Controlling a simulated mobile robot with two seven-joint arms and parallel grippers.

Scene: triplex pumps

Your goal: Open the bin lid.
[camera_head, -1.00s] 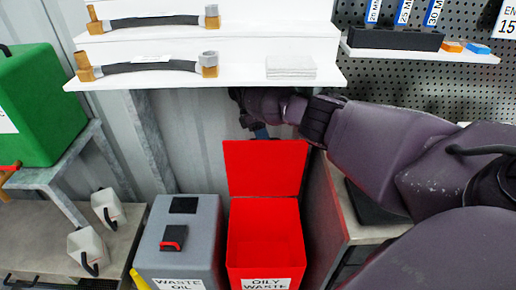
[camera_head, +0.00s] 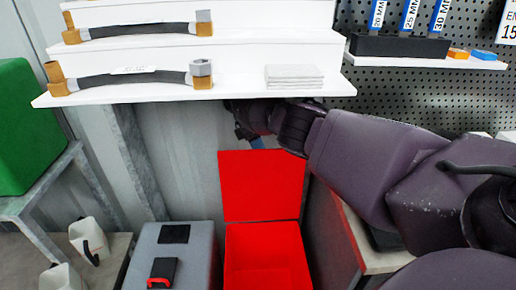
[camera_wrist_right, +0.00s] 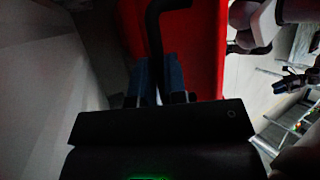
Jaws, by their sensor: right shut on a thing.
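The red bin (camera_head: 232,262) stands open on the floor, and I see into its inside. Its red lid (camera_head: 262,186) stands up at the back edge, raised to about upright. My right gripper (camera_head: 256,142) is at the lid's top edge, behind it and below the white shelf. In the right wrist view, the blue fingers (camera_wrist_right: 160,82) are shut on the black lid handle (camera_wrist_right: 156,38), with the red lid (camera_wrist_right: 205,50) beside them. In the head view the handle is hidden. My left gripper is not in view.
A grey bin (camera_head: 200,250) with a black and red handle stands left of the red bin. A white shelf (camera_head: 300,90) with hoses hangs close above my right gripper. A red-sided cabinet (camera_head: 335,215) stands to the right. A green container (camera_head: 28,130) is at the far left.

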